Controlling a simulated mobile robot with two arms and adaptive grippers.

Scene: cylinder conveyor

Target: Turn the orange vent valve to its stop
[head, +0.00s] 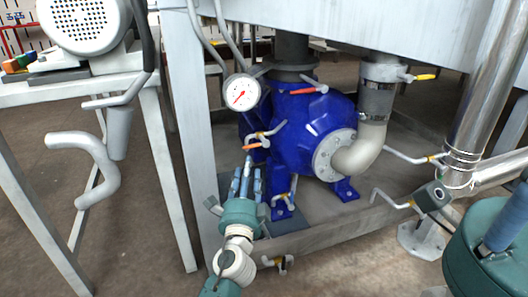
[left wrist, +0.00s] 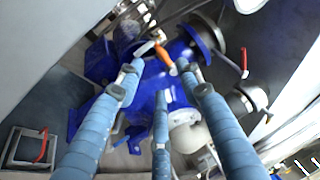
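The orange vent valve handle (head: 257,145) sits on a small pipe fitting at the left front of the blue pump (head: 305,130). In the left wrist view the orange handle (left wrist: 165,57) shows between the tips of two upper fingers. My left gripper (head: 247,165) reaches up from below, its blue fingers just under the handle. In the left wrist view the left gripper (left wrist: 164,66) has its three fingers spread, with the third finger lower in the middle. I cannot tell whether any finger touches the handle. My right gripper (head: 505,225) shows partly at the right edge, its fingertips unclear.
A pressure gauge (head: 241,92) stands left of the pump. A red-handled valve (head: 309,89) is on top, and a yellow-handled valve (head: 425,77) is at the upper right. A grey frame post (head: 194,130) stands close left of my left gripper. Silver pipes (head: 485,90) run at right.

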